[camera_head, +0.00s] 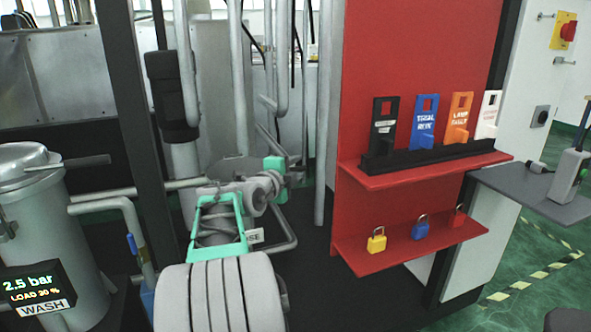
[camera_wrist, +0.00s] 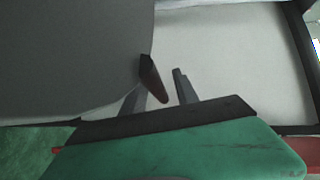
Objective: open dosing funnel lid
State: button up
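In the wrist view my gripper (camera_wrist: 161,76) shows as two dark fingers with a gap between them, above a green body with a dark edge. A dark red-brown rounded bar (camera_wrist: 154,82) lies at the left finger and partly covers it. The bar comes out at the edge of a large grey surface (camera_wrist: 75,55); I cannot tell whether this is the funnel lid, or whether the bar touches a finger. In the head view a metal vessel (camera_head: 38,215) with a rounded top and a dark bar handle (camera_head: 75,165) stands at the left. I cannot identify the dosing funnel for certain.
A display (camera_head: 36,285) reads 2.5 bar, load 30 %, with a WASH label. A red panel (camera_head: 410,60) carries a shelf (camera_head: 385,181) with coloured tags and a lower shelf (camera_head: 365,262) with padlocks. Pipes and a dark post stand at the left. Green floor shows at the right.

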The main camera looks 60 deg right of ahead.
jog(key=shift+d, duration=0.55)
grip_shut()
dwell(1.0)
